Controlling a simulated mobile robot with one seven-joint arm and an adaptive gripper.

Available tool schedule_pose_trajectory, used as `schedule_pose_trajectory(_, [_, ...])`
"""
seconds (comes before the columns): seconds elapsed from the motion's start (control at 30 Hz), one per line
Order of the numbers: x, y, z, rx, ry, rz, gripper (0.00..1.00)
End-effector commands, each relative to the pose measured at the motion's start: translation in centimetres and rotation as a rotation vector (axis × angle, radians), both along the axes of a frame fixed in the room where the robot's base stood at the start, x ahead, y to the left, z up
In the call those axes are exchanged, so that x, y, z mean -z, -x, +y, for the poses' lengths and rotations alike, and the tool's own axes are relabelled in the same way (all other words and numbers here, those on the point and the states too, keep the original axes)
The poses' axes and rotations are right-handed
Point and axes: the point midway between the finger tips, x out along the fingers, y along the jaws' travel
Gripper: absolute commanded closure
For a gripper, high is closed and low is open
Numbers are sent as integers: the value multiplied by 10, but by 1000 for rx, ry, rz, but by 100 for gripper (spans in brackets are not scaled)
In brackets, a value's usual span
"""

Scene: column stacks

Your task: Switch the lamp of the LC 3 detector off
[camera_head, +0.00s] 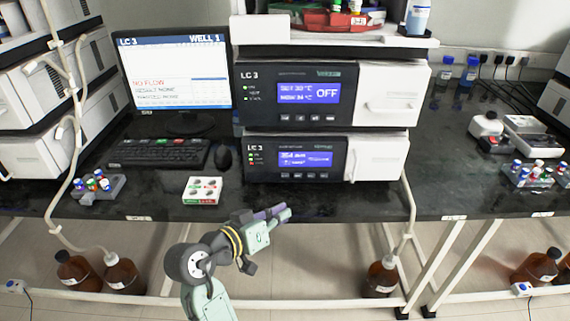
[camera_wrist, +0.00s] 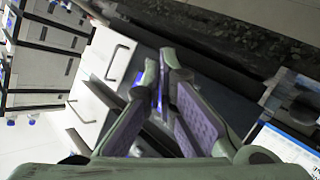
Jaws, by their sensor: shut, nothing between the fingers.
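The LC 3 stack stands on the black bench. The lower LC 3 module (camera_head: 264,158), which looks like the detector, has a dark front, a lit blue display that seems to read 254 nm, small status lights at left and a row of small buttons (camera_head: 297,176) below the display. The lettering is too small to read surely. Above it is the LC 3 oven module (camera_head: 257,109), its display showing temperatures and OFF. My gripper (camera_head: 284,212) is shut and empty, in front of the bench edge and below the lower module. In the wrist view my purple-padded fingers (camera_wrist: 162,65) meet at their tips.
A monitor (camera_head: 175,83) headed LC 3, keyboard (camera_head: 158,153) and mouse (camera_head: 223,158) stand left. A small white box with vials (camera_head: 202,191) lies near the front edge. A vial rack (camera_head: 97,187) is farther left. The bench right of the stack has free room.

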Motion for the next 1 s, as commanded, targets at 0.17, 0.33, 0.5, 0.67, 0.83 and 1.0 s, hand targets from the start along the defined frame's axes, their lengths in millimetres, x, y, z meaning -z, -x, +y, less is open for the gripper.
schedule_pose_trajectory(0.17, [2, 4, -6, 27, 2, 13, 100])
schedule_pose_trajectory(0.33, [2, 4, -6, 25, 2, 12, 100])
schedule_pose_trajectory(0.5, [2, 0, -6, 24, 1, 12, 100])
schedule_pose_trajectory(0.67, [1, -15, -6, 25, 2, 11, 100])
schedule_pose_trajectory(0.83, [1, -40, -6, 25, 2, 11, 100])
schedule_pose_trajectory(1.0, [1, -63, -6, 23, 2, 12, 100])
